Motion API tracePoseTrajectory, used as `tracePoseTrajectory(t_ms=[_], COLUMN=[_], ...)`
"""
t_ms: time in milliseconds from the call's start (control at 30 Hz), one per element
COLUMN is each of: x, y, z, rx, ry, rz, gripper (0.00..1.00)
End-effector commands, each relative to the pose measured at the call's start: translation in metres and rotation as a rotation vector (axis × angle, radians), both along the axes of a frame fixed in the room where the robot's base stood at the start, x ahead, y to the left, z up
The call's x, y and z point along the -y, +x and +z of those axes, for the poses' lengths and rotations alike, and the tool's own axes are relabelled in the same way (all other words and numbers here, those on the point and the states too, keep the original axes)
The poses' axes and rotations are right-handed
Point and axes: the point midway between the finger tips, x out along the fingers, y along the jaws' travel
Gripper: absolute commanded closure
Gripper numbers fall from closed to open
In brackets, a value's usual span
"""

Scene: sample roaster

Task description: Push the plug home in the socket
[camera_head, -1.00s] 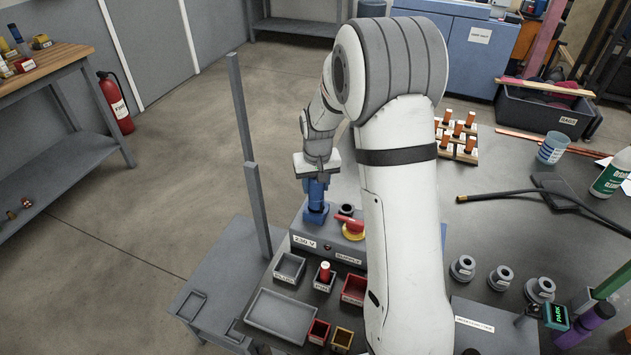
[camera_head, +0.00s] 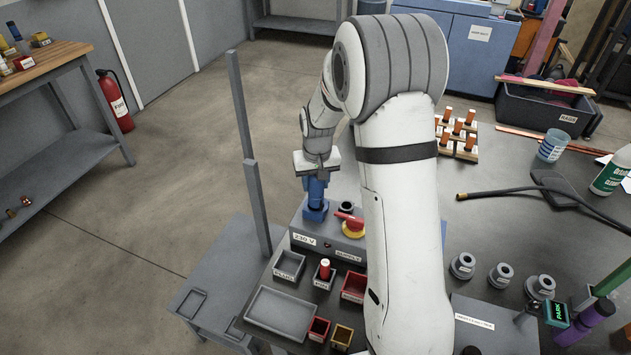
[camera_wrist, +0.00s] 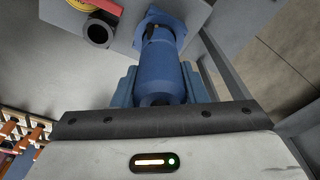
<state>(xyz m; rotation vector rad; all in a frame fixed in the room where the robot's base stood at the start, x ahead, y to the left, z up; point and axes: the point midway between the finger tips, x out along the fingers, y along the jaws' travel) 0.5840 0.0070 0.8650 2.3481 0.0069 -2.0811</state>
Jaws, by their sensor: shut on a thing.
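The blue plug (camera_head: 316,189) stands upright over the blue socket (camera_head: 315,212) on top of the grey supply box (camera_head: 315,237), marked 230 V. In the wrist view the plug (camera_wrist: 158,80) runs from the jaws to the socket (camera_wrist: 158,28). The two line up and appear to meet, but I cannot tell how deep the plug sits. My gripper (camera_head: 317,172) is shut on the plug from above. In the wrist view the blue jaw parts (camera_wrist: 160,88) lie on both sides of it. The pins are hidden.
A red and yellow rotary switch (camera_head: 351,224) and a dark round outlet (camera_head: 346,207) sit right of the socket. A grey upright post (camera_head: 257,205) stands close on the left. Small bins, such as the red one (camera_head: 354,286), lie in front of the box.

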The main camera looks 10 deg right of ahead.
Motion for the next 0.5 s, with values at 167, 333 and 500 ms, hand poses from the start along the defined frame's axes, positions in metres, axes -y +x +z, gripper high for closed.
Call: tracePoseTrajectory(t_ms=[167, 333, 500], x=[-0.0002, -0.0007, -0.0007], y=[0.0001, 0.0, -0.0001], z=[0.0004, 0.0, -0.0037], rx=[0.001, 0.001, 0.0], ry=[0.0, 0.0, 0.0], rz=[0.0, 0.001, 0.001], gripper=[0.89, 0.89, 0.89])
